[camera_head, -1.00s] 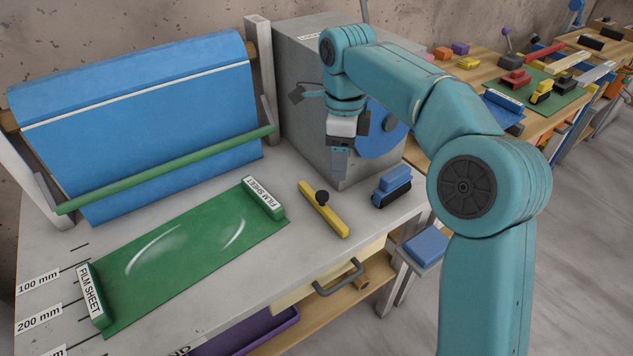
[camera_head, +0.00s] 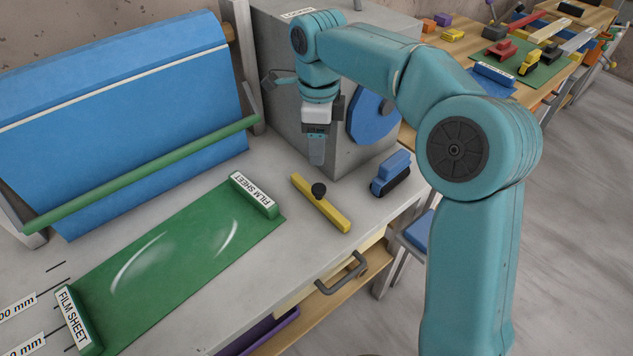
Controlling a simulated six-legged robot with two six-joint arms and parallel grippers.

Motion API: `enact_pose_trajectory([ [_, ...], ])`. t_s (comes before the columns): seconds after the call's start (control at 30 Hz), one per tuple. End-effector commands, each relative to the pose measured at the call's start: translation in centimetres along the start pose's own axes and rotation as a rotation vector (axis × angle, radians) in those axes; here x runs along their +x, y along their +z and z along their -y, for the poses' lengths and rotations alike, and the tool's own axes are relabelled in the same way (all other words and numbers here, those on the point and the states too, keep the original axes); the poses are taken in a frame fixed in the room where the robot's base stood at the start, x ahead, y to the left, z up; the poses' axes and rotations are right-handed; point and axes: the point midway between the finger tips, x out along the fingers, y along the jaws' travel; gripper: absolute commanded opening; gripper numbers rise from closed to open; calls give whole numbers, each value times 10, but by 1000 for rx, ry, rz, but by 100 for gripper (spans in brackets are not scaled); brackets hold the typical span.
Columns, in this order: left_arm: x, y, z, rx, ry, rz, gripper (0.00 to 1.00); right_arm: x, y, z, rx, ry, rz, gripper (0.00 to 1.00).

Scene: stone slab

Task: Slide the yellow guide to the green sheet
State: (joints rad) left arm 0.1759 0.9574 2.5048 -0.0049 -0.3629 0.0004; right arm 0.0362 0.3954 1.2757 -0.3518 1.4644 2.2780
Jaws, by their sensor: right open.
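The yellow guide (camera_head: 333,213), a bar with a black knob (camera_head: 319,190) on top, lies on the stone slab (camera_head: 255,299). The green sheet (camera_head: 182,262) lies flat to its left, with a bare gap between them. Green blocks labelled FILM SHEET (camera_head: 255,194) sit on both ends of the sheet. My right gripper (camera_head: 317,158) points down above the slab, behind the guide and apart from it. It is open and holds nothing that I can see. My left gripper is out of view.
A blue roll sheet (camera_head: 120,105) with a green bar (camera_head: 150,172) stands at the back left. A grey box with a blue disc (camera_head: 368,120) stands behind my right gripper. A blue-and-black block (camera_head: 391,174) sits right of the guide.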

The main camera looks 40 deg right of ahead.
Motion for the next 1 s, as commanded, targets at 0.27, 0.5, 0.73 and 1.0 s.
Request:
enact_pose_trajectory([
  [0.27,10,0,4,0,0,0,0,70,-1,-1,1,4,-3,61],
  [0.5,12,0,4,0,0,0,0,109,1,2,0,2,-2,61],
  [0.73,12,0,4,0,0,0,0,122,2,3,0,0,0,61],
  [1.0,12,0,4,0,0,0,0,122,2,3,0,0,0,41],
])
